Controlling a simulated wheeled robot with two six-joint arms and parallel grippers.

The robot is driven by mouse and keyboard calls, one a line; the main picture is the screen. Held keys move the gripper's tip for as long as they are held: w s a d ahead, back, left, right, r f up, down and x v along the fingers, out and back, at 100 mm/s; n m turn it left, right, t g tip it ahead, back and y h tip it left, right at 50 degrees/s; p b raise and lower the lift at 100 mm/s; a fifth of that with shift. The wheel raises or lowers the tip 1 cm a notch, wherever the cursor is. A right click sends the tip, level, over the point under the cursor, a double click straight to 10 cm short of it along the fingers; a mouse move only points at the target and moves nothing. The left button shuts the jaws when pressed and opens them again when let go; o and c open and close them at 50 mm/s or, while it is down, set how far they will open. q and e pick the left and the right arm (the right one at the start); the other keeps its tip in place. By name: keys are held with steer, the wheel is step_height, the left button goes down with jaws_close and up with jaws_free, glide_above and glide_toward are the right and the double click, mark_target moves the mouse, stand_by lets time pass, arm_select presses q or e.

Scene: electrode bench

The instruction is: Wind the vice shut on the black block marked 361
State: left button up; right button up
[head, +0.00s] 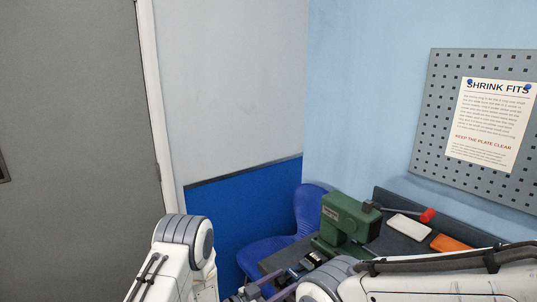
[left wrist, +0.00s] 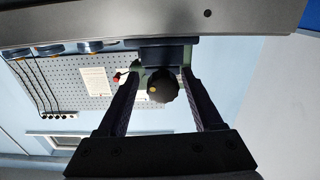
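The vice (head: 301,268) sits low on the bench's near left corner in the head view, partly cut off by my arm. In the left wrist view, which looks upside down, a black lobed knob (left wrist: 161,86) with a yellow dot faces the camera. My left gripper (head: 268,290) is open; its dark purple fingers (left wrist: 160,88) stand on either side of the knob with gaps showing. I cannot tell whether the fingertips reach past the knob. My right gripper is out of view.
A green press (head: 345,217) with a red-tipped lever (head: 427,215) stands behind the vice. A pale plate (head: 409,227) and an orange item (head: 449,243) lie to its right. A blue chair (head: 308,210) stands behind the bench. A pegboard (head: 440,120) hangs on the wall.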

arm_select(q)
steer(key=shift+a, duration=0.1)
steer(key=shift+s+a, duration=0.3)
steer(key=shift+a, duration=0.2)
steer(key=shift+v, duration=2.9)
